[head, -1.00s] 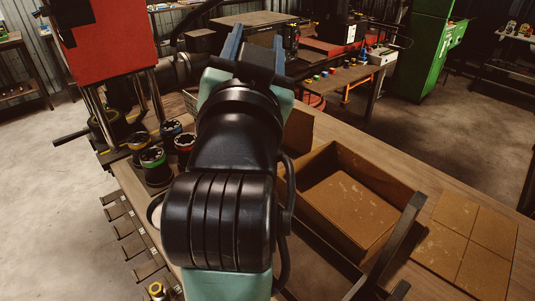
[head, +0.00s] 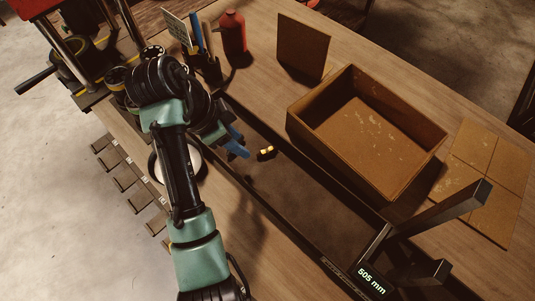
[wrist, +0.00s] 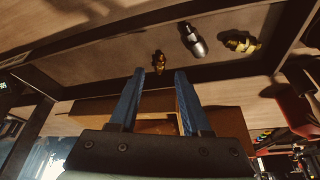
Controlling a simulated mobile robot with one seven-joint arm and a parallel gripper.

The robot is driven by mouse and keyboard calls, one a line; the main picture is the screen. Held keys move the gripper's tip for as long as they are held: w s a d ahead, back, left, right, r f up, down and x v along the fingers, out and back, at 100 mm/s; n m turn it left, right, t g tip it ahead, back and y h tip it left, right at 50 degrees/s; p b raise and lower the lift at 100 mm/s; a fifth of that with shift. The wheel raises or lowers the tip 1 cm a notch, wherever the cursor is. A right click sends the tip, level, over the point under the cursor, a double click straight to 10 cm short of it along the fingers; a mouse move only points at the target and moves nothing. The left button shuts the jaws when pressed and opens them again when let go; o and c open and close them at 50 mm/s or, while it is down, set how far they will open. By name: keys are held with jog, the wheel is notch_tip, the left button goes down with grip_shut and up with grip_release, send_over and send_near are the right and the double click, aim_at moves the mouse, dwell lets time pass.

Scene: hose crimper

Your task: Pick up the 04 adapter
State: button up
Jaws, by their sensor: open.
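A small brass fitting (head: 266,153) lies in a long dark tray (head: 303,197) in the head view, just right of my gripper (head: 240,142). The wrist view shows several fittings in the tray: a small brass one (wrist: 159,62) just beyond my fingertips, a silver and black one (wrist: 192,40), and a larger brass one (wrist: 240,41) to the right. No size mark is readable, so I cannot tell which is the 04 adapter. My gripper, also in the wrist view (wrist: 160,73), has its blue fingers apart with nothing between them. My arm hides part of the tray in the head view.
An open brown box (head: 370,130) stands beside the tray. A dark post with a "505 mm" display (head: 372,281) rises at the tray's near end. A red bottle (head: 232,35), a brown panel (head: 303,47) and flat brown tiles (head: 478,190) are on the bench.

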aim_at(258, 155)
jog(key=shift+b+x, duration=1.25)
jog(key=shift+x, duration=0.7)
jog(key=x, duration=0.5)
jog(key=shift+w+d+r, duration=0.1)
jog(key=shift+w+d, duration=0.05)
grip_shut()
